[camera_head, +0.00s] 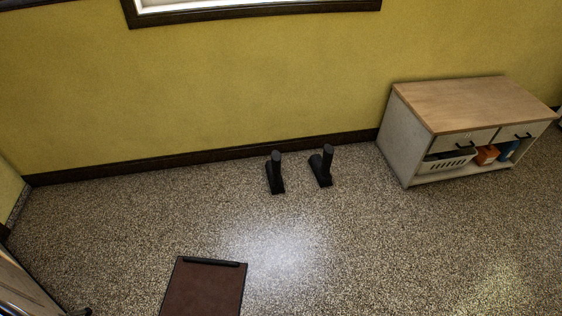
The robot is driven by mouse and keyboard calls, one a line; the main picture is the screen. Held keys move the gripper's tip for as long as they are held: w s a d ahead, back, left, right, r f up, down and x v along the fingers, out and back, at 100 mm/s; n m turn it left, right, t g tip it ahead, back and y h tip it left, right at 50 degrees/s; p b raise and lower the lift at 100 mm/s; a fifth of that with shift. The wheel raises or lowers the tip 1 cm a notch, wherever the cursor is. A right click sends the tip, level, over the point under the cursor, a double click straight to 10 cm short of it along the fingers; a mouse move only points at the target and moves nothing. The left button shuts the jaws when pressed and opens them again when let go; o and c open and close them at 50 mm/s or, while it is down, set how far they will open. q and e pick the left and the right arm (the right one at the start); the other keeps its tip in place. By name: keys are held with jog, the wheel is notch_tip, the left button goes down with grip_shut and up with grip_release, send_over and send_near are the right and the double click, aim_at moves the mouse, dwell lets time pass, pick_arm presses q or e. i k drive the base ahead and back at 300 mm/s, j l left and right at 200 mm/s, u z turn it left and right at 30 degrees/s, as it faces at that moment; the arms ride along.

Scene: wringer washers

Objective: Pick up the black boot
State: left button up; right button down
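Two black boots stand upright on the speckled floor near the yellow wall. The left boot (275,173) stands a little apart from the right boot (322,167). Their tall shafts point up and their feet point toward the bottom of the view. Nothing touches them. Neither of my grippers shows in the head view.
A low cabinet (470,105) with a wooden top stands against the wall at the right, with a white basket (449,161) on its open shelf. A brown mat-like panel (203,290) with a dark bar lies at the bottom. The floor around the boots is clear.

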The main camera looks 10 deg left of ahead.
aim_at(274, 164)
jog(key=i+l, duration=0.15)
jog(key=i, duration=0.65)
jog(key=i+l, duration=0.15)
jog(key=i, duration=0.6)
jog(key=i+l, duration=0.15)
jog(key=i, duration=0.65)
